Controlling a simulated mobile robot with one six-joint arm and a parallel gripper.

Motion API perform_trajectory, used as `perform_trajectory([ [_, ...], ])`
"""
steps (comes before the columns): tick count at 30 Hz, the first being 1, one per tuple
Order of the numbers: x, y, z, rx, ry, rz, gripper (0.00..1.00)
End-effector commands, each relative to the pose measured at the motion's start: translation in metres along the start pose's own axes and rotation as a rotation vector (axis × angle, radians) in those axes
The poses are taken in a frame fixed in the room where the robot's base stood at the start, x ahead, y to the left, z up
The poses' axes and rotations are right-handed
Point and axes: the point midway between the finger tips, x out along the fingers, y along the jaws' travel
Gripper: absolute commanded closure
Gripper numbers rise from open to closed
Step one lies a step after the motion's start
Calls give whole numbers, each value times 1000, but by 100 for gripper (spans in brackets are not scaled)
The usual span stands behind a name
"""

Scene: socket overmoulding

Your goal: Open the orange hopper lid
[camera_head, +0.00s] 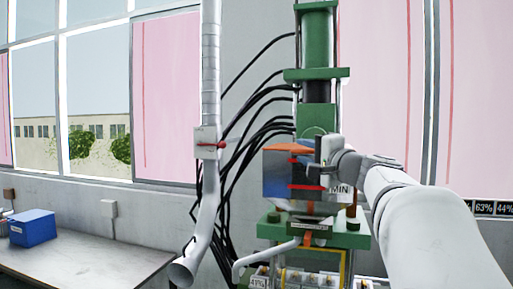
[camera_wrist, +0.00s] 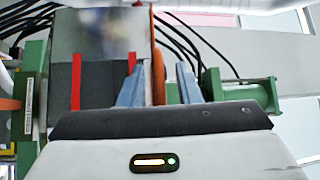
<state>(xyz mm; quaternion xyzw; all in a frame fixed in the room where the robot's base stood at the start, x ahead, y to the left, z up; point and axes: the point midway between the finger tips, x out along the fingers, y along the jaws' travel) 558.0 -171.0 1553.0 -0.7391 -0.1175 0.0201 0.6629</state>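The hopper (camera_head: 276,175) is a grey, see-through box with red level marks on the green machine; it also shows in the wrist view (camera_wrist: 95,75). Its orange lid (camera_head: 288,148) lies flat across the top and looks closed. The wrist view is turned sideways, so the lid (camera_wrist: 158,55) shows there as a thin upright orange edge. My gripper (camera_head: 322,155) is at the right end of the lid. In the wrist view my gripper (camera_wrist: 160,78) has its two blue-grey fingers apart, one on each side of the lid's edge. Contact with the lid cannot be made out.
A grey pipe (camera_head: 210,100) and black hoses (camera_head: 240,135) run left of the hopper. A table (camera_head: 90,262) with a blue box (camera_head: 33,227) is at the far left. Green press parts surround the hopper.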

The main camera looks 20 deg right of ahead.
Motion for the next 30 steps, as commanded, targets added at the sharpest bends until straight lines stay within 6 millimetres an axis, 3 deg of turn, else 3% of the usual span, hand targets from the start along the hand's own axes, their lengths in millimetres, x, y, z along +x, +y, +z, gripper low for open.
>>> perform_trajectory([
  [9,3,1,0,-1,1,1,70],
  [20,2,1,-1,-1,2,1,100],
  [30,2,1,-1,0,2,2,100],
])
